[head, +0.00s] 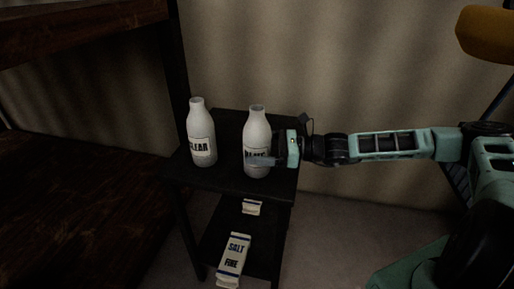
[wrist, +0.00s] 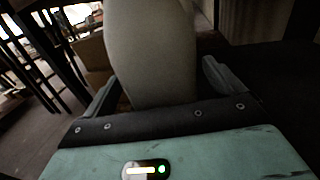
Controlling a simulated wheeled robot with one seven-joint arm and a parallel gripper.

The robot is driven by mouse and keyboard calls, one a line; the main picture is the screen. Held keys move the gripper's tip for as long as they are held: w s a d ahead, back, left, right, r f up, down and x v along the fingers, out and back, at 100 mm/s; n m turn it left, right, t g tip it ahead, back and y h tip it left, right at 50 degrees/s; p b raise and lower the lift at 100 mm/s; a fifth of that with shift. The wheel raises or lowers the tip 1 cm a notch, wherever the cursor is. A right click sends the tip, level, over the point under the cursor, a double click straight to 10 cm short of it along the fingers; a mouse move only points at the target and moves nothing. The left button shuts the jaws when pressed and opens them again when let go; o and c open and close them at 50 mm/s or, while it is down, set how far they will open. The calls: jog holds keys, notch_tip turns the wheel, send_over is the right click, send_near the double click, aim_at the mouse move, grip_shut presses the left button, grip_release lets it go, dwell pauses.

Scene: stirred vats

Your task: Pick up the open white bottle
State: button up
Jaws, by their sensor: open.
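An open white bottle (head: 257,132) stands upright on the top of a small dark stand. Its label is partly hidden by my gripper. A second white bottle (head: 202,138), labelled "CLEAR", stands to its left; its mouth also looks open. My gripper (head: 262,160) is at the lower right side of the first bottle. In the wrist view the pale bottle body (wrist: 150,50) fills the space between the open fingers of the gripper (wrist: 158,85), one finger on each side. I cannot tell whether either finger touches it.
The small dark stand (head: 225,184) has a lower shelf with a carton labelled "SALT FINE" (head: 234,258) and another small carton (head: 251,207). A large dark wooden frame (head: 80,30) stands at the left. A pale curtain-like wall (head: 330,60) is behind.

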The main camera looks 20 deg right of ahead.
aim_at(251, 113)
jog(key=shift+x, duration=0.9)
jog(key=shift+c, duration=0.3)
jog(key=c, duration=1.2)
jog(key=shift+d+r+p, duration=0.1)
jog(key=shift+r+p, duration=0.8)
jog(key=shift+r, duration=4.15)
